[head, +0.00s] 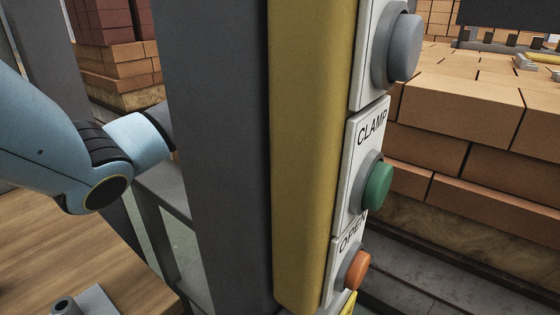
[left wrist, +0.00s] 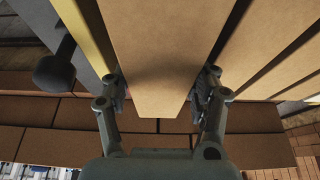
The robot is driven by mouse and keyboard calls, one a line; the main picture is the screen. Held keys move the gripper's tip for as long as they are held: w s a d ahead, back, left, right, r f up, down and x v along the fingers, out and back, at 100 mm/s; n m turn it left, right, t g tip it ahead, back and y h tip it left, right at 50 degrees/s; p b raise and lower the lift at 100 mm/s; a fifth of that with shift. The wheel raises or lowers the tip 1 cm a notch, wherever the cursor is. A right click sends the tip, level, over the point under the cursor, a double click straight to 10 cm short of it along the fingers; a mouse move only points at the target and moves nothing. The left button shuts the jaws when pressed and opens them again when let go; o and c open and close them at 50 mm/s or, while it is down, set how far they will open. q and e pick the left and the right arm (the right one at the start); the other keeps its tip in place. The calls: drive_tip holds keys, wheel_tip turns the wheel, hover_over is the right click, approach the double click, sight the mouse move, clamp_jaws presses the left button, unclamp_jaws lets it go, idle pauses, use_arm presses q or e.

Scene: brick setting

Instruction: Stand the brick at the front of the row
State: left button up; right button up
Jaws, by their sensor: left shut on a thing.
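In the left wrist view my left gripper (left wrist: 162,86) is shut on an orange-tan brick (left wrist: 165,35), with one finger on each side of it. The brick's near end shows between the fingers; its far end runs out of the top of the picture. Other long bricks (left wrist: 272,45) stand side by side just right of it, with a dark gap between. In the head view my left arm comes in from the left and passes behind a grey post, which hides the gripper and the held brick. My right gripper is in neither view.
The grey post (head: 225,150) with a yellow edge (head: 310,120) fills the middle of the head view. Its panel carries a green CLAMP button (head: 377,186) and an orange OPEN button (head: 357,270). Stacked bricks (head: 480,90) stand at right. In the wrist view a dark knob (left wrist: 55,72) is left of the gripper.

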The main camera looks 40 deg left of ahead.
use_arm(q)
wheel_tip(320, 180, down, 3)
drive_tip(key=shift+f, duration=0.1)
drive_tip(key=o, duration=1.4)
drive_tip(key=shift+o, duration=0.2)
drive_tip(key=p+v, duration=0.1)
drive_tip(key=v, duration=1.1)
